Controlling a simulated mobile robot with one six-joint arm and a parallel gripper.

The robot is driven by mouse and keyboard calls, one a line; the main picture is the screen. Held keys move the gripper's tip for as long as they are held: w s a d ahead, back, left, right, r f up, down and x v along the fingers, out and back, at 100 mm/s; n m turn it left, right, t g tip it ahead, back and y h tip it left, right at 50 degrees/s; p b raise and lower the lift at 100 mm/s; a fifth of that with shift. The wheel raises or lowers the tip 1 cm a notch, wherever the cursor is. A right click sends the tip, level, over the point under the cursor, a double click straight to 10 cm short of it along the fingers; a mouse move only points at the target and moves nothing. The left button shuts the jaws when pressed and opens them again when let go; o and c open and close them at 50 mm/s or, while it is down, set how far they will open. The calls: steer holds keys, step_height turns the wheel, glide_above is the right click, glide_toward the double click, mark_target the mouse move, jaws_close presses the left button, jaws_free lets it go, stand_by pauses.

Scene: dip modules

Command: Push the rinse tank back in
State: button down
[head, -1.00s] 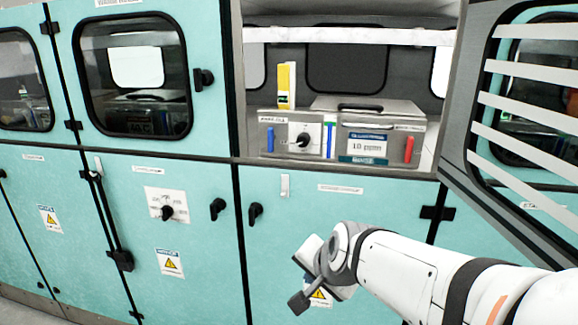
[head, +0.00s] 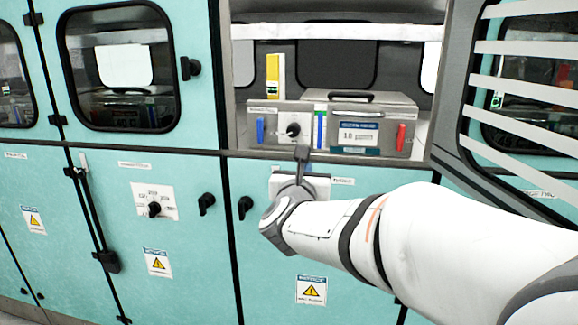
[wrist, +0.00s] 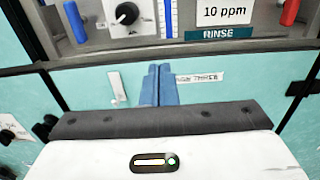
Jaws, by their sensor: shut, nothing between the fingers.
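The rinse tank (head: 370,111) is a grey metal box with a lid and a black handle, standing in the open bay of the teal cabinet. Its front carries a black knob, blue and red bars and a "10 ppm" display; the wrist view shows the "RINSE" label on the tank front (wrist: 268,38). My gripper (head: 302,152) points up at the tank's lower front edge in the head view. In the wrist view my gripper (wrist: 159,70) has its fingers together and empty, just below the tank front. I cannot tell whether they touch it.
The bay's sill (head: 240,154) runs under the tank. A slatted grey door (head: 530,90) stands open at the right. A yellow and white object (head: 275,75) stands behind the tank's left part. Teal lower doors (head: 110,200) with black latches fill the space below.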

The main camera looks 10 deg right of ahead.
steer(key=p+x, duration=0.1)
steer(key=x, duration=1.1)
steer(key=shift+w+d+f, duration=0.1)
steer(key=shift+w, duration=0.15)
